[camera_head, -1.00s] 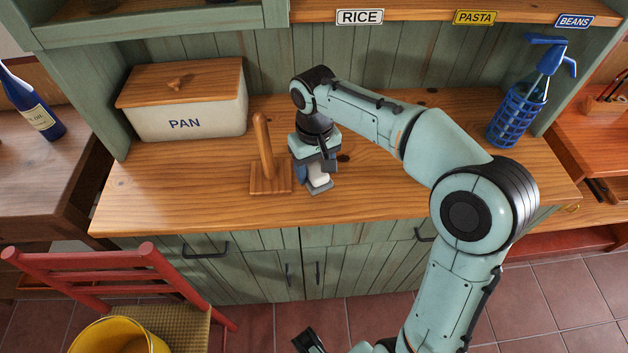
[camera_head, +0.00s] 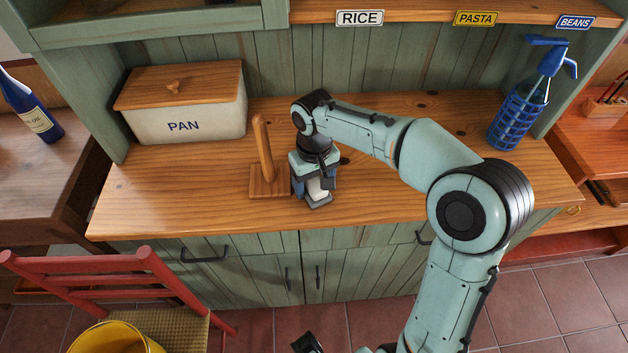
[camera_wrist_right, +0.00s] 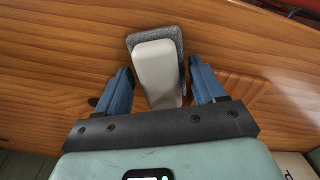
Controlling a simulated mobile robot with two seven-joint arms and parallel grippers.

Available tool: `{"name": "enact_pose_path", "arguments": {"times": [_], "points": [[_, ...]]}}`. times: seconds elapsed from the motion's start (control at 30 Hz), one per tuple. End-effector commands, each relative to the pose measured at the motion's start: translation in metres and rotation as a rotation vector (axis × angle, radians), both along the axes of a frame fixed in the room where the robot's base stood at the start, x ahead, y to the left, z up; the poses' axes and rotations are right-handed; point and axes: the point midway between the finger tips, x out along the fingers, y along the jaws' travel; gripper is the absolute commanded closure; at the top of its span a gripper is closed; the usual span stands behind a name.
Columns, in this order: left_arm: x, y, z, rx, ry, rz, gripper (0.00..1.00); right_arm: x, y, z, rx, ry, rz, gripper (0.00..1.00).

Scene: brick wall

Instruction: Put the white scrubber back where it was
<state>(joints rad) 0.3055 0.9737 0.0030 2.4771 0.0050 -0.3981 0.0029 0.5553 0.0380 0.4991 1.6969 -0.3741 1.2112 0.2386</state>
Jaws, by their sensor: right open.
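The white scrubber (camera_head: 319,187), with a grey pad, is on the wooden counter right of the wooden upright holder (camera_head: 263,150). In the right wrist view the scrubber (camera_wrist_right: 157,72) lies between the two blue fingers, its grey pad edge showing at the far end. My right gripper (camera_head: 314,188) is open around the scrubber and points down at the counter. In the right wrist view gaps show between the fingers (camera_wrist_right: 160,88) and the scrubber's sides. The scrubber's near end is hidden by the gripper body.
A white PAN box (camera_head: 190,120) with a wooden lid stands at the back left. A blue spray bottle (camera_head: 520,105) stands at the right end. The counter is clear between my right gripper and the bottle. A red chair (camera_head: 100,285) stands in front at the left.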

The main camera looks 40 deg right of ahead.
Motion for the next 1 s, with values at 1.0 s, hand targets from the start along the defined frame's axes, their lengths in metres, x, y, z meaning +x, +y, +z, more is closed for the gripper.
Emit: {"name": "enact_pose_path", "arguments": {"times": [1.0], "points": [[-0.002, 0.000, 0.023, -0.003, 0.019, -0.005, 0.57, 0.000, 0.000, 0.121, 0.000, 0.000, 0.000, 0.31]]}}
